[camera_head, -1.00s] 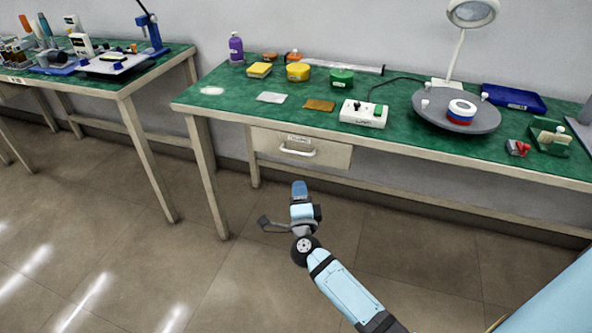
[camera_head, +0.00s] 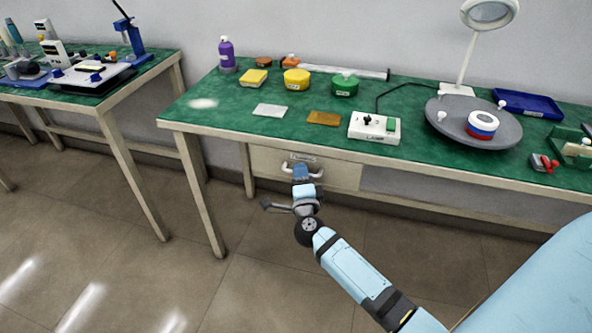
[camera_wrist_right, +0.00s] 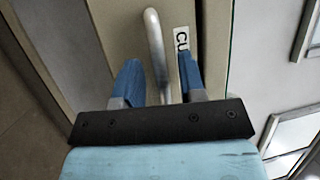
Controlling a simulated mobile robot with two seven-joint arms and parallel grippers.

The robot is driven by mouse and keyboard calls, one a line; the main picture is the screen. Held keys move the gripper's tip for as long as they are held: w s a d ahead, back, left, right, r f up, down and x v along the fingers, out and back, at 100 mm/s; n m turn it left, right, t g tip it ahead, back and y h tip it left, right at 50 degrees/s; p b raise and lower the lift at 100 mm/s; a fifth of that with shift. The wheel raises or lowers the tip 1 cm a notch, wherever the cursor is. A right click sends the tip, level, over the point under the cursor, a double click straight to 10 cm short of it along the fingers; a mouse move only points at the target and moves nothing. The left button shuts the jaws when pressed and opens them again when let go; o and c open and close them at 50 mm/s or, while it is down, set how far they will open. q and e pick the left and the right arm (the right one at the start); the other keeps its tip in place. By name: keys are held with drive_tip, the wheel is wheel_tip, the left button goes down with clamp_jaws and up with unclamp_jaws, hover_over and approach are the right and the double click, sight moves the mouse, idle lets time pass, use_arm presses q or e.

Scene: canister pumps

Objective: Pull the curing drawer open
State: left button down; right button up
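The curing drawer (camera_head: 345,175) is a beige front under the green-topped bench, with a light bar handle (camera_head: 316,168) and a small label above it. It looks flush with the bench frame. My right gripper (camera_head: 301,170) is at the handle. In the right wrist view its two blue fingers (camera_wrist_right: 158,78) are apart, and the handle bar (camera_wrist_right: 156,45) runs between them with gaps visible. The label (camera_wrist_right: 182,40) shows partly beside the right finger. My left gripper is not in view.
The bench top (camera_head: 225,115) carries a purple bottle (camera_head: 226,54), yellow and green tubs, a white switch box (camera_head: 374,128) and a round grey turntable (camera_head: 450,125). A bench leg (camera_head: 200,195) stands left of the drawer. The floor in front is clear.

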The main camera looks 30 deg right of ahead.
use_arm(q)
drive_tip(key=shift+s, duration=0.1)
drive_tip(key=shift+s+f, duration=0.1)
use_arm(e)
clamp_jaws()
drive_tip(key=shift+s, duration=0.1)
